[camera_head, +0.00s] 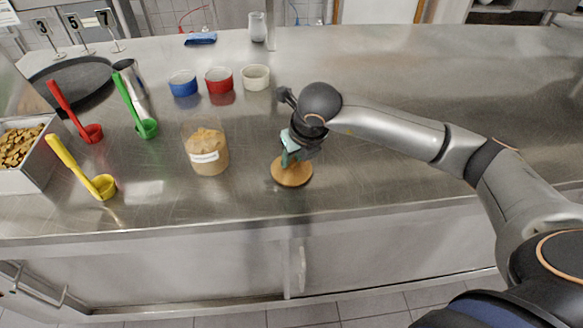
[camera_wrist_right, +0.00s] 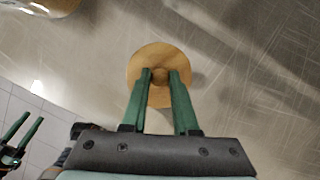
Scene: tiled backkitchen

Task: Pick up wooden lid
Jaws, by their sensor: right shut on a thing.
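The wooden lid (camera_head: 292,176) is a round light-brown disc with a small knob, right of the jar at the counter's front part. In the right wrist view the lid (camera_wrist_right: 146,60) shows below the fingertips. My right gripper (camera_head: 288,160) comes down from above, its green fingers shut on the lid's knob. In the right wrist view the right gripper (camera_wrist_right: 160,78) has one finger on each side of the knob. I cannot tell whether the lid touches the counter. My left gripper (camera_wrist_right: 22,132) shows at the lower left of that view, its fingers apart and empty.
A labelled jar (camera_head: 207,150) with tan contents stands close left of the lid. Blue (camera_head: 183,83), red (camera_head: 219,80) and white (camera_head: 256,77) bowls stand behind. Red, green and yellow ladles and a metal tray (camera_head: 40,165) lie left. The counter's right side is clear.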

